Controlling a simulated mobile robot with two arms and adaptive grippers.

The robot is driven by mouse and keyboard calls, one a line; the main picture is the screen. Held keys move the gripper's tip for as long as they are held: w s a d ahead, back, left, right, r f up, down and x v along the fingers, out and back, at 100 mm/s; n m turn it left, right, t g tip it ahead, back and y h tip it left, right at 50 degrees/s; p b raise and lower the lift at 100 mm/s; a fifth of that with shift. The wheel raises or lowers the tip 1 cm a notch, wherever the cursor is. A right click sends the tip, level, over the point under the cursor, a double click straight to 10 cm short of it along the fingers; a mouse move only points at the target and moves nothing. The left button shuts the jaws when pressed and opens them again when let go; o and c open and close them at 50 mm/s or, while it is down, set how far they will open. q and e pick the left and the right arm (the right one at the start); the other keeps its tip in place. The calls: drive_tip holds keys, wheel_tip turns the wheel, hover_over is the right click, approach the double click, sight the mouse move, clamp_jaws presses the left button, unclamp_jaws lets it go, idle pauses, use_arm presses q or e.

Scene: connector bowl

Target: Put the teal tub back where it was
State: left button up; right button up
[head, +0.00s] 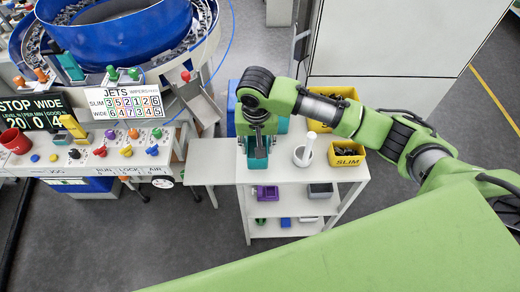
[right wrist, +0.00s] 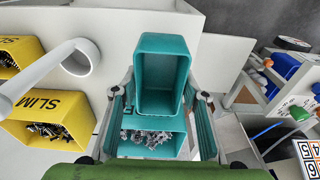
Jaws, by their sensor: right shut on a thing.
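The teal tub (head: 258,159) is at the front left of the white cart top in the head view. In the right wrist view the tub (right wrist: 160,72) is open-topped and looks empty. My right gripper (head: 257,141) reaches down over it, and its two fingers (right wrist: 160,95) are shut on the tub from both sides. I cannot tell whether its base touches the cart top. A second teal bin (right wrist: 150,143), with metal connectors in it, sits beside it in the right wrist view. My left gripper is not in view.
A white mortar (head: 303,156) with a pestle stands right of the tub. Yellow SLIM bins (head: 346,161) hold dark parts at the right. A control panel (head: 125,150) and the blue bowl feeder (head: 120,35) stand left. Lower shelves hold a purple bin (head: 267,192).

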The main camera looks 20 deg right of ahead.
drive_tip(key=shift+w+d+f, duration=0.15)
drive_tip(key=shift+d+f, duration=0.05)
drive_tip(key=shift+f, duration=0.05)
drive_tip(key=f, duration=0.1)
drive_tip(key=f+p, duration=0.1)
drive_tip(key=f, duration=0.1)
drive_tip(key=shift+w+d, duration=0.1)
drive_tip(key=shift+d, duration=0.25)
drive_tip(key=shift+f, duration=0.4)
drive_tip(key=shift+a+f, duration=0.1)
drive_tip(key=o, duration=1.1)
drive_tip(key=shift+o, duration=0.2)
drive_tip(key=shift+r, duration=0.2)
wheel_tip(320, 180, up, 12)
drive_tip(key=s, duration=0.1)
drive_tip(key=shift+s+a+b, duration=0.15)
drive_tip(key=shift+a+b, duration=0.05)
drive_tip(key=shift+b, duration=0.25)
